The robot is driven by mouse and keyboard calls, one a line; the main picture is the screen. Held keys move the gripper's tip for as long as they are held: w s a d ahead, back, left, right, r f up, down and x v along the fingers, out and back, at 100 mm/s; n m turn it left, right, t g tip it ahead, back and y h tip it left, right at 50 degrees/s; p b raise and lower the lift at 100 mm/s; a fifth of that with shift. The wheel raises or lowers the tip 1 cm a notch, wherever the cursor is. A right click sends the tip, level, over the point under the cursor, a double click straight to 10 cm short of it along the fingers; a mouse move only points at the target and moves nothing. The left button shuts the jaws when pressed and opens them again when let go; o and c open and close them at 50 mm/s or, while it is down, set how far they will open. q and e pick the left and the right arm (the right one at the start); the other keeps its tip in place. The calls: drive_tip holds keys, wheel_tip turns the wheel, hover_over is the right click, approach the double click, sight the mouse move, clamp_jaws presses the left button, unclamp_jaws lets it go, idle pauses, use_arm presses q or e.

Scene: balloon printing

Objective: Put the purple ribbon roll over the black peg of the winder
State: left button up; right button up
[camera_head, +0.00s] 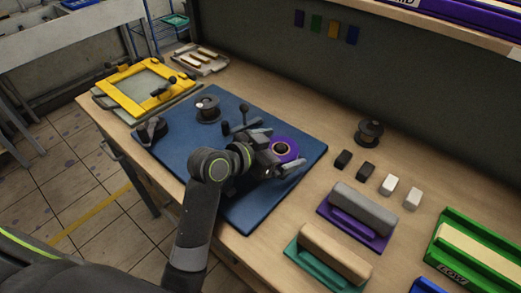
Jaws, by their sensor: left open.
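The purple ribbon roll (293,148), with a tan core ring, is at the right part of the blue mat (240,213). My left gripper (282,166) is open, right at the near side of the roll; I cannot tell whether its fingers touch it. Dark parts with knobs, which look like the winder (243,123), show just behind my left gripper and left of the roll. My arm and gripper cover part of them, and I cannot make out the black peg clearly. My right gripper is not in view.
A black spool (208,108) and a small black device (150,131) stand on the mat's left part. Another black spool (369,133), small blocks and purple and teal tools (326,254) are to the right. A yellow frame (132,92) lies at the far left.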

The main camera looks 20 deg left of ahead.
use_arm(q)
drive_tip(key=shift+s+a+f, duration=0.1)
drive_tip(key=shift+s+f, duration=0.05)
drive_tip(key=shift+f, duration=0.35)
drive_tip(key=shift+s+a+f, duration=0.1)
drive_tip(key=shift+s+f, duration=0.05)
drive_tip(key=shift+f, duration=0.35)
drive_tip(key=shift+s+r, duration=0.1)
drive_tip(key=shift+s, duration=0.1)
drive_tip(key=v, duration=0.4)
drive_tip(key=r+v, duration=0.1)
drive_tip(key=v, duration=0.7)
drive_tip(key=shift+w+d+r, duration=0.1)
drive_tip(key=shift+w+r, duration=0.15)
drive_tip(key=shift+r, duration=0.05)
drive_tip(key=p+v, duration=0.2)
drive_tip(key=p, duration=0.1)
drive_tip(key=p+v, duration=0.3)
drive_tip(key=shift+r, duration=0.25)
